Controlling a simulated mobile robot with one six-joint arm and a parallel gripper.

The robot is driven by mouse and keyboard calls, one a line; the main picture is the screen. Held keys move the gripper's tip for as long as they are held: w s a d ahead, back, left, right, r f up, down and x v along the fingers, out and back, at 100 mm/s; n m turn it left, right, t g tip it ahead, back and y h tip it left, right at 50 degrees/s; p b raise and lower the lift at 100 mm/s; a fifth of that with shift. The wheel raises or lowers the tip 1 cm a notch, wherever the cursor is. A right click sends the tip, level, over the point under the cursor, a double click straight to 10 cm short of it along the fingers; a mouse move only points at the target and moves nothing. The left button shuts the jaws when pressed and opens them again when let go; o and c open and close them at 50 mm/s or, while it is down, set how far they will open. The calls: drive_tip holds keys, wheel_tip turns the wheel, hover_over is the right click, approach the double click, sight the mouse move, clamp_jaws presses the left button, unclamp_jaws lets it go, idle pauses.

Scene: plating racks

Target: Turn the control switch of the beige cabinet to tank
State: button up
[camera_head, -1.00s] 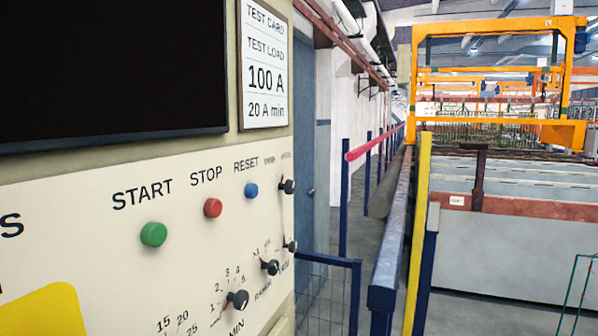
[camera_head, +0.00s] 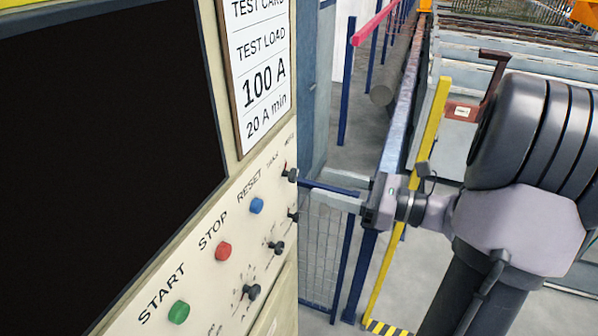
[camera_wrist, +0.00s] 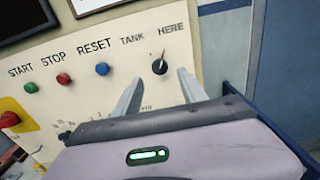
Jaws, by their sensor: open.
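The beige cabinet (camera_head: 262,300) fills the left of the head view. Its control switch is a black knob (camera_wrist: 159,66) below the printed words TANK and HERE. In the wrist view its pointer leans up towards HERE. In the head view the knob (camera_head: 290,175) is at the panel's right edge, seen at a steep angle. My gripper (camera_wrist: 160,75) is open, with one finger to each side below the knob and nothing between them. In the head view my gripper (camera_head: 308,186) reaches in from the right towards the knob; contact cannot be told.
Green START (camera_head: 179,312), red STOP (camera_head: 223,251) and blue RESET (camera_head: 256,206) buttons sit left of the switch. Other black knobs (camera_head: 251,292) are below it. A mesh fence (camera_head: 322,255) and blue rail stand right of the cabinet.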

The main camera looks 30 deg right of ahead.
sight(297, 177)
drive_tip(key=x, duration=0.6)
drive_tip(key=shift+w+a+p, duration=0.15)
drive_tip(key=shift+w+p, duration=0.1)
drive_tip(key=shift+p, duration=0.1)
drive_tip(key=shift+c, duration=0.2)
clamp_jaws()
